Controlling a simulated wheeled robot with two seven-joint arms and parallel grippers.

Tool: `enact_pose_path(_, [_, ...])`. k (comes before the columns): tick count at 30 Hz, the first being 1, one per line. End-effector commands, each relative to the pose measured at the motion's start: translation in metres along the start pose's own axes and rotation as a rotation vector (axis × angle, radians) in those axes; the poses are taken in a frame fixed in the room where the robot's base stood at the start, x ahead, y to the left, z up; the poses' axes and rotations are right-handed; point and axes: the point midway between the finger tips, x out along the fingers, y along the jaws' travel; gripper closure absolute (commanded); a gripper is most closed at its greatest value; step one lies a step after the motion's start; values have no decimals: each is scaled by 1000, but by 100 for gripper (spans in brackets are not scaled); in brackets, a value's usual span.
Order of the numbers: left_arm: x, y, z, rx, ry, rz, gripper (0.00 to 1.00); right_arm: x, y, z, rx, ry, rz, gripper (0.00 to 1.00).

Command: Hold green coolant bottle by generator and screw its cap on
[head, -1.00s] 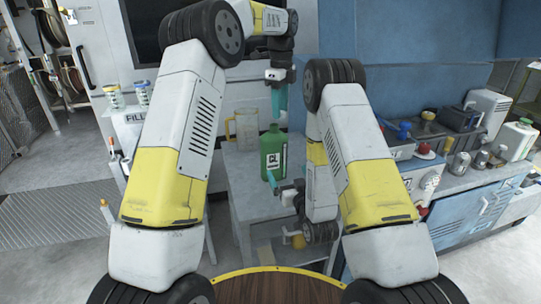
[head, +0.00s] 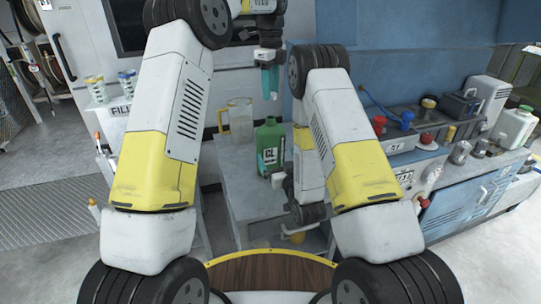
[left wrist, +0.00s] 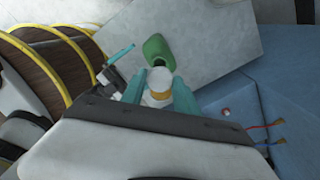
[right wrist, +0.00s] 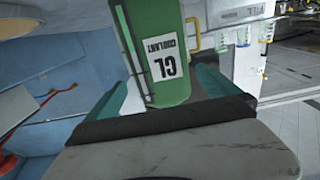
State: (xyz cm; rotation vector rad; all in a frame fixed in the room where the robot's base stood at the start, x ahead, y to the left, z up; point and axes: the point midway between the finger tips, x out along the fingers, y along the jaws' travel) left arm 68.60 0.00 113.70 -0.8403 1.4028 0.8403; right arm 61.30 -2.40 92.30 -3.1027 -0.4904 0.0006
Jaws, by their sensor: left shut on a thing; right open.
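The green coolant bottle (head: 269,145), with a white CL label, stands upright on the grey table (head: 240,195). The left wrist view shows its dark open neck on the green bottle (left wrist: 158,50). My left gripper (head: 270,92) points down above the bottle. It is shut on a white cap with an orange band (left wrist: 159,92), apart from the neck. My right gripper (head: 277,181) is low beside the bottle. In the right wrist view, its teal fingers (right wrist: 165,95) are spread on either side of the bottle; contact is unclear.
A clear pitcher (head: 237,120) stands just left of the bottle. A bench (head: 415,155) on the right carries red and blue knobs, tins and a white-green jug (head: 516,124). A filling stand (head: 120,108) is on the left. Floor is open at left.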

Motion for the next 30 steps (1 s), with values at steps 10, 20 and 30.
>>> enact_pose_path(10, [0, 0, 0, 0, 0, 0, 100, 67, -1, -1, -1, 4, -1, 0])
enact_pose_path(20, [0, 0, 0, 0, 0, 0, 100, 99, 0, 0, -1, 1, 0, 0])
enact_pose_path(30, [0, 0, 0, 0, 0, 0, 100, 101, 0, 0, -1, 0, 0, 4])
